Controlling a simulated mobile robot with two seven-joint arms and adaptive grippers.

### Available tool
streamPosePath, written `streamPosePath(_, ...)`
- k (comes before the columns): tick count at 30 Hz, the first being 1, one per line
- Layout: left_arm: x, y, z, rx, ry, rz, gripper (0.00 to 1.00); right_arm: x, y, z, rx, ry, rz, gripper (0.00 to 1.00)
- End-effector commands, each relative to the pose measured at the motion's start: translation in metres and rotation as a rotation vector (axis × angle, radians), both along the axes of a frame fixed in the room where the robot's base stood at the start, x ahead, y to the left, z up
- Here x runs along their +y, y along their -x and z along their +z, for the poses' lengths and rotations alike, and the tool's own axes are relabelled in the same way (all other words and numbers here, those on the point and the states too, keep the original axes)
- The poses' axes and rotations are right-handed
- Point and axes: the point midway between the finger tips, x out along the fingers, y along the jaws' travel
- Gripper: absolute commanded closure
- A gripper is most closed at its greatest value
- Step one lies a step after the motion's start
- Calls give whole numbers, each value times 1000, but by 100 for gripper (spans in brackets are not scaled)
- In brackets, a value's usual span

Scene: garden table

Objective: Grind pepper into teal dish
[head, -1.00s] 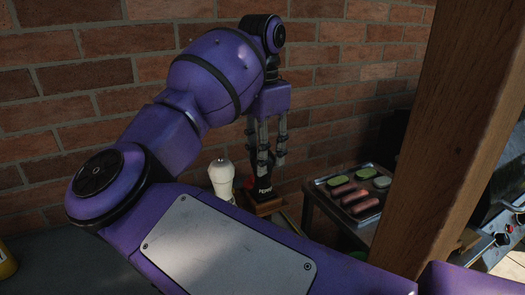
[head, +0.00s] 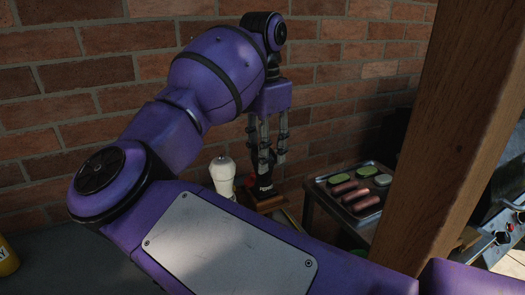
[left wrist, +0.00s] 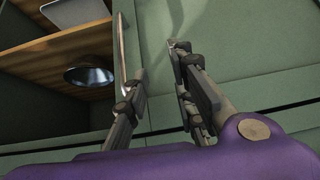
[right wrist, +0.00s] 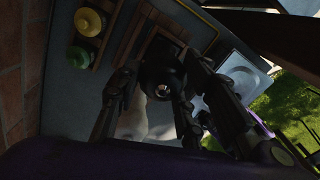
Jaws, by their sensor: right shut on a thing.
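My right gripper (head: 267,150) is shut on a black pepper mill (head: 264,184) with pale lettering. The mill is upright at a small wooden caddy (head: 268,203); I cannot tell whether it is clear of it. In the right wrist view the mill's dark top with a silver knob (right wrist: 163,90) sits between the fingers. A white mill (head: 222,175) stands just left of it. I cannot make out the teal dish; my right arm covers much of the table. My left gripper (left wrist: 152,55) shows only in its wrist view, open and empty, before green cabinet fronts.
A metal tray (head: 318,190) with sausages and green slices lies right of the caddy. A wooden post (head: 455,130) stands in front of it. A brick wall (head: 70,60) is close behind. A yellow bottle (head: 7,260) is at the left edge. Green (right wrist: 88,22) and yellow (right wrist: 80,57) objects show in the right wrist view.

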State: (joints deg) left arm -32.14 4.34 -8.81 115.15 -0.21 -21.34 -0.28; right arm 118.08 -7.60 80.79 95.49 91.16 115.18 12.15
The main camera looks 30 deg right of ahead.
Motion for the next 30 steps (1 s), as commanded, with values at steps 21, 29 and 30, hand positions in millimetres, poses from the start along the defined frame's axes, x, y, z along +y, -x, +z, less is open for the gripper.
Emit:
streamPosePath(21, 0, -1, 0, -2, -1, -1, 77, 0, 0, 0, 0, 0, 0, 47)
streamPosePath(29, 1, 1, 0, 0, -1, -1, 77, 0, -1, 25, -6, -1, 1, 47)
streamPosePath(30, 0, 0, 0, 0, -1, -1, 77, 0, -1, 33, -5, 0, 1, 47)
